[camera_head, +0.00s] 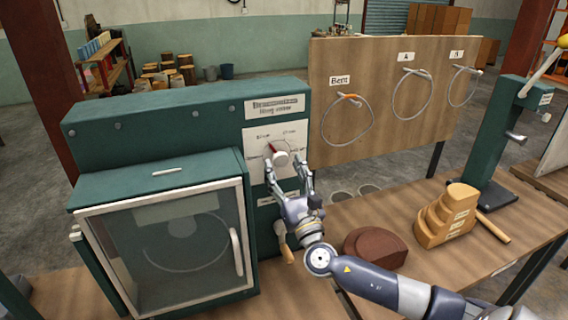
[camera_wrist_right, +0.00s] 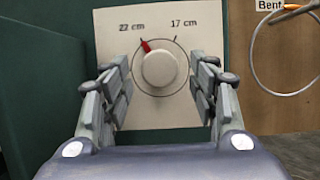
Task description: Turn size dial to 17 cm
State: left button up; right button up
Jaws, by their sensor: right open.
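The size dial (camera_head: 280,158) is a round white knob with a red pointer on a pale plate on the green machine. In the right wrist view the dial (camera_wrist_right: 160,70) sits ahead, its red pointer (camera_wrist_right: 145,45) tilted up and left toward the "22 cm" label (camera_wrist_right: 132,27). The "17 cm" label (camera_wrist_right: 183,23) is at the upper right of the plate. My right gripper (camera_head: 288,172) is open in front of the dial, with one finger to each side. The fingers look apart from the knob. My left gripper is not in view.
Below left of the dial is a glass-fronted door (camera_head: 165,250) with a white handle (camera_head: 237,251). A wooden board (camera_head: 385,115) with hanging hoops stands to the right. A brown block (camera_head: 375,248) and a stepped wooden form (camera_head: 447,214) stand on the bench near my right arm.

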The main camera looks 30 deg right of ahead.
jog(key=shift+w+d+r, duration=0.1)
jog(key=shift+w, duration=0.2)
jog(key=shift+c, duration=0.5)
jog(key=c, duration=1)
